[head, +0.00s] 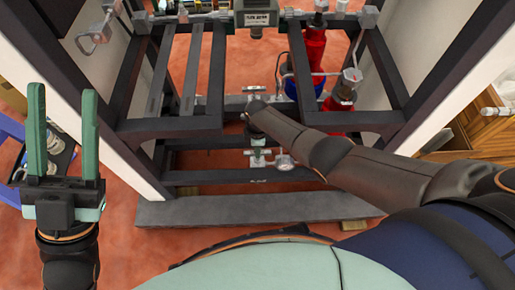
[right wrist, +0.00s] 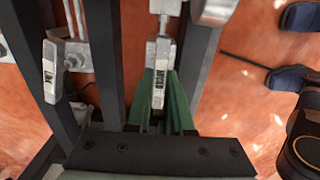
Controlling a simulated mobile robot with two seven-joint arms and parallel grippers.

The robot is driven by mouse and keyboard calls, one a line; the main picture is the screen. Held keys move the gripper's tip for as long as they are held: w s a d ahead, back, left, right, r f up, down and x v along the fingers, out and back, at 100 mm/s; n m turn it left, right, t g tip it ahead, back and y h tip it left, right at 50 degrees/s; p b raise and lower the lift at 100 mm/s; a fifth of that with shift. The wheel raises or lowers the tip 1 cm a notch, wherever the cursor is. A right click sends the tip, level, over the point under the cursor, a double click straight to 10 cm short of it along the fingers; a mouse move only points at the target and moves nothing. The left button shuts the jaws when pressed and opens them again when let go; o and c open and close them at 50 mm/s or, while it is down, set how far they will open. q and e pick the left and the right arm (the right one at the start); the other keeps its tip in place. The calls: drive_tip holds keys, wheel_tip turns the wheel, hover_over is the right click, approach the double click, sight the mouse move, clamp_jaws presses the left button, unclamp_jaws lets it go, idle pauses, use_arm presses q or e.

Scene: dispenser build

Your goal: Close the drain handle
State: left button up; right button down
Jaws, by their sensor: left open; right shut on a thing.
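In the right wrist view, my right gripper (right wrist: 160,100) has its green fingers on both sides of a pale valve handle (right wrist: 158,88) with a printed label. The handle joins a metal valve body (right wrist: 161,50). I cannot read the label surely enough to say that this is the drain handle. In the head view, my right arm reaches in from the right to the lower part of the dark frame, and the wrist (head: 258,118) hides most of the grip. My left gripper (head: 62,97) is open and empty at the left, fingers pointing up, away from the frame.
A second labelled handle (right wrist: 50,72) hangs to the left of the held one, past a dark frame post (right wrist: 103,60). The dark frame (head: 170,126) surrounds the work area.

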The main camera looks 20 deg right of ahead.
idle(0.5)
drive_tip(key=c, duration=0.8)
unclamp_jaws()
